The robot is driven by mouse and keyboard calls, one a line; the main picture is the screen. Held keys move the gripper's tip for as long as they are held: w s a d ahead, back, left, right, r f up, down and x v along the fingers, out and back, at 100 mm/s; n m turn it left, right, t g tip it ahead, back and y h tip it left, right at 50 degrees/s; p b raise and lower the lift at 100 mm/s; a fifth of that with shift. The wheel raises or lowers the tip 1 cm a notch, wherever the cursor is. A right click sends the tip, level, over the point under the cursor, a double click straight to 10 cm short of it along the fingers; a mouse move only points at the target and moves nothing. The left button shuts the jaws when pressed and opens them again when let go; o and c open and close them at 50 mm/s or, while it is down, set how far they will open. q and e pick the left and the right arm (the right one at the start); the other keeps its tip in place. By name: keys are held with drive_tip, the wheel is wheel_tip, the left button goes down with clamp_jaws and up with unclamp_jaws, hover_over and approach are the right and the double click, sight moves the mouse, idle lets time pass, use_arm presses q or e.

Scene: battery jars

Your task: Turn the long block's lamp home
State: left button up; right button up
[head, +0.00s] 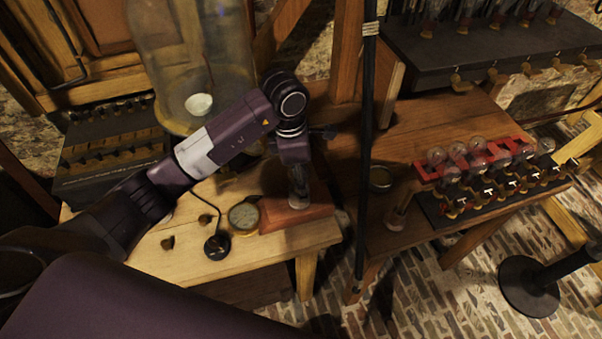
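A long dark block (525,198) stands on the right table and carries several clear glass lamps (476,165) in rows, with a red frame (428,172) among them. A small upright piece (398,214) with a pale, glassy upper part stands at the table edge, left of the block. My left arm reaches in from the left, and its gripper (298,190) points down over a reddish wooden block (291,216) on the left table. Its fingers are small and dark here; I cannot tell whether they hold anything. My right gripper is out of view.
A large glass jar (185,60) stands at the back left, beside a dark box (110,160). A round brass dial (243,216) and a black knob (217,245) lie on the left table. A dark vertical pole (366,130) stands between the tables. A stanchion base (527,285) is at right.

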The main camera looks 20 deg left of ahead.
use_arm(q)
drive_tip(key=c, duration=1.5)
drive_tip(key=shift+f+m+b, duration=0.1)
drive_tip(key=shift+m+b, duration=1)
drive_tip(key=shift+m, duration=0.2)
drive_tip(key=shift+s+m+g+b, duration=0.1)
drive_tip(key=shift+m+g+b, duration=0.2)
drive_tip(key=shift+m+b, duration=1.05)
drive_tip(key=shift+s+m, duration=0.1)
drive_tip(key=shift+m, duration=0.45)
